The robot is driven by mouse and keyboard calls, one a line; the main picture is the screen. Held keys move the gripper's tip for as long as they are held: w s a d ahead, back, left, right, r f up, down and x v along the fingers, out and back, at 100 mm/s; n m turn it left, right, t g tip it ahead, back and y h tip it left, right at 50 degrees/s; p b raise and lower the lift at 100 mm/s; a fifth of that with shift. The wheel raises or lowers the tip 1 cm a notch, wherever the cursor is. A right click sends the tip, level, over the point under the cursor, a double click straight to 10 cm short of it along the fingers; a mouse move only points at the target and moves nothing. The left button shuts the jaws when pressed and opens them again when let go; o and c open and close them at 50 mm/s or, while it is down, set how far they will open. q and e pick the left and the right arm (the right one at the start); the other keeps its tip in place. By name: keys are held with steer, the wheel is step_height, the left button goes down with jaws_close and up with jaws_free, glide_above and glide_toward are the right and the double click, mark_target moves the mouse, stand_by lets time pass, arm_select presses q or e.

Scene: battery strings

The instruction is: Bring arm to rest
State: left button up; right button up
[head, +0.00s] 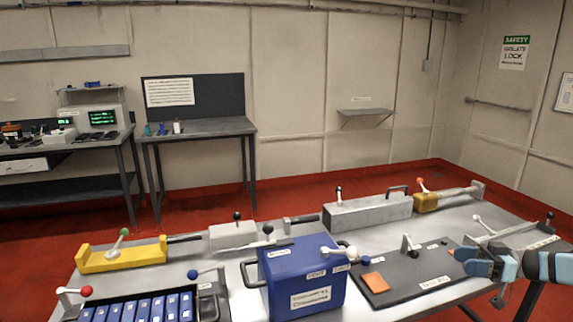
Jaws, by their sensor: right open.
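My right arm (548,266) comes in from the right edge. Its gripper (468,262) is open and points left, over the right end of the dark panel (405,290) on the bench. I see nothing between its fingers. Whether the fingertips touch the panel or are just above it, I cannot tell. My left gripper is not in view.
A blue box (300,284) with handles stands at the bench's front middle. A tray of blue cells (140,308) is at left, with a yellow block (122,256) behind. A grey block (367,212) and levers line the back.

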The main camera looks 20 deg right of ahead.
steer(key=a+f+m+t+y, duration=0.2)
steer(key=a+f+m+y, duration=0.15)
steer(key=a+f, duration=1.05)
steer(key=w+a+f+m+t+y, duration=0.15)
steer(key=a+m+t, duration=0.3)
steer(key=a, duration=1.65)
steer(key=s+f+n+h, duration=0.2)
steer(key=s+f+h, duration=0.65)
steer(key=h, duration=0.25)
steer(key=s+d+f+n+g+h, duration=0.2)
steer(key=s+d+g+h, duration=0.1)
steer(key=s, duration=0.2)
steer(key=s+d+f+n+g+h, duration=0.2)
steer(key=s+g+h, duration=0.2)
steer(key=s, duration=0.1)
steer(key=w+a+r+m+t+y, duration=0.15)
steer(key=a+m, duration=0.35)
steer(key=a, duration=0.7)
arm_select(q)
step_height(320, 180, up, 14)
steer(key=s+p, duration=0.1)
steer(key=p, duration=1.6)
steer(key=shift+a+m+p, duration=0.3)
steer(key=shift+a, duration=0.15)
arm_select(e)
step_height(320, 180, up, 14)
steer(key=s, duration=0.1)
steer(key=shift+d+r+t+h, duration=0.2)
steer(key=shift+r+t+h, duration=0.05)
steer(key=shift+t+h, duration=0.15)
